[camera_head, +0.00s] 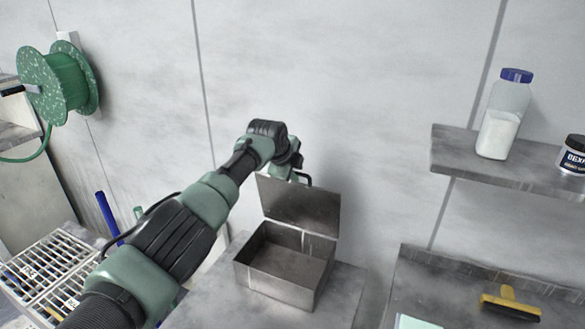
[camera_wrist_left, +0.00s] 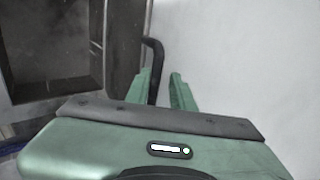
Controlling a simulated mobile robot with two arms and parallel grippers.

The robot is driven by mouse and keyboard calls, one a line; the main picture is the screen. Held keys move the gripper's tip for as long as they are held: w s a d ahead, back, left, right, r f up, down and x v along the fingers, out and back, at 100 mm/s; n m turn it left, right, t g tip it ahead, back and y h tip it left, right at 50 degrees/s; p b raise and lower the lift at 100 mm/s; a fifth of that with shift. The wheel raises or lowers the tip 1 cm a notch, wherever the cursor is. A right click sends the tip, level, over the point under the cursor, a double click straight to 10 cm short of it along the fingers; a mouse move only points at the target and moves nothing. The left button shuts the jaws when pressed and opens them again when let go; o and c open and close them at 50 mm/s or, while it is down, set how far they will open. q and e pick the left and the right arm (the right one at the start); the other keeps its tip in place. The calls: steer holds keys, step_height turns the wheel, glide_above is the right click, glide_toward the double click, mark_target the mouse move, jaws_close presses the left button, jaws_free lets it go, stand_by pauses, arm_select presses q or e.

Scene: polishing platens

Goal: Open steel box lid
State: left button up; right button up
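The steel box (camera_head: 284,269) stands on a grey bench, its interior looking empty. Its lid (camera_head: 300,205) is raised, standing roughly upright at the back edge. The box's inside also shows at the upper left of the left wrist view (camera_wrist_left: 48,42). A dark bent handle (camera_wrist_left: 154,62) sticks out from the lid. My left gripper (camera_wrist_left: 160,82) is behind the lid; its two green fingers stand apart on either side of the handle, with a visible gap to the right finger. In the head view its fingertips are largely hidden. My right gripper is not in view.
A wall shelf (camera_head: 510,172) at right holds a blue-capped bottle (camera_head: 503,115) and a dark jar (camera_head: 573,155). A yellow-handled tool (camera_head: 510,304) lies on the lower right surface. A green reel (camera_head: 62,80) hangs at left, above a white wire rack (camera_head: 50,265). The wall is close behind the lid.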

arm_select(q)
steer(key=shift+s+f, duration=0.2)
steer(key=shift+f, duration=0.1)
steer(key=b+v, duration=0.1)
steer(key=v, duration=0.7)
steer(key=shift+w+r, duration=0.2)
steer(key=shift+w, duration=0.1)
